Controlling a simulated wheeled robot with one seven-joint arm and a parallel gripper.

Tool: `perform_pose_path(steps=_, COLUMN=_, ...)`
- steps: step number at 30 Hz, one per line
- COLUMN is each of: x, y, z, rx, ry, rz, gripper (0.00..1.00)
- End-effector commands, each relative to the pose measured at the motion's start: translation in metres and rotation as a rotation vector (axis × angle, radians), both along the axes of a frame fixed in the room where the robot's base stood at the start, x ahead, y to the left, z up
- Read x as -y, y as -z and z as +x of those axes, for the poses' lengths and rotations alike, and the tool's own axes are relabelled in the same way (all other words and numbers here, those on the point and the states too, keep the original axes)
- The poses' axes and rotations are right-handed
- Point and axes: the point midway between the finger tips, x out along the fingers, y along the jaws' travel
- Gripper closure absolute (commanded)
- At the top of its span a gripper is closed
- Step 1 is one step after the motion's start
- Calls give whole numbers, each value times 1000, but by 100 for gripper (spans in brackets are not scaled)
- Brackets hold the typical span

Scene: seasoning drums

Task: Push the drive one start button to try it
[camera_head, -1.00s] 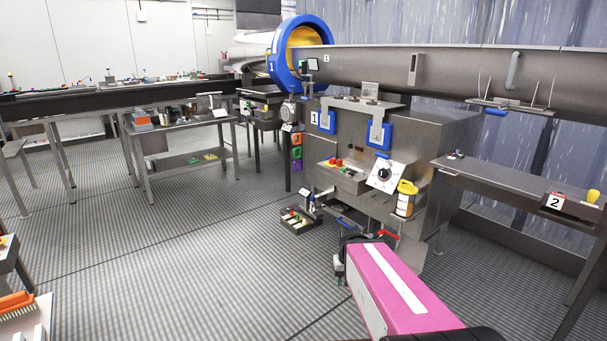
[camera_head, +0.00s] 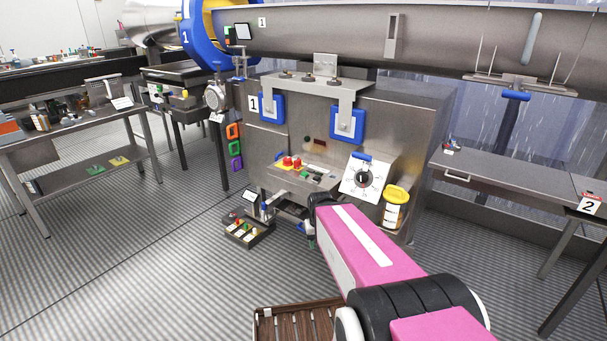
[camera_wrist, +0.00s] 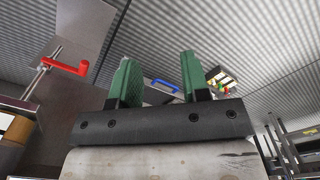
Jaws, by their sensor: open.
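The drive one control box (camera_head: 300,182) juts from the front of the steel cabinet marked 1 (camera_head: 253,103). The control box is not recognisable in the wrist view.
A white dial panel (camera_head: 369,177) and a yellow-lidded jar (camera_head: 395,208) are right of the box. A small tray of coloured parts (camera_head: 247,230) is low at left. The wrist view shows a red handle (camera_wrist: 66,67) at left. Side tables flank the cabinet.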

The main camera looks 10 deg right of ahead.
Motion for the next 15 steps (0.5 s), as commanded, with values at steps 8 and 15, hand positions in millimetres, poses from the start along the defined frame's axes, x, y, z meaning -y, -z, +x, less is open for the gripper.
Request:
perform_pose_path(steps=8, x=0, y=0, z=0, rx=0, ry=0, rz=0, gripper=64)
perform_pose_path(steps=15, x=0, y=0, z=0, rx=0, ry=0, rz=0, gripper=100)
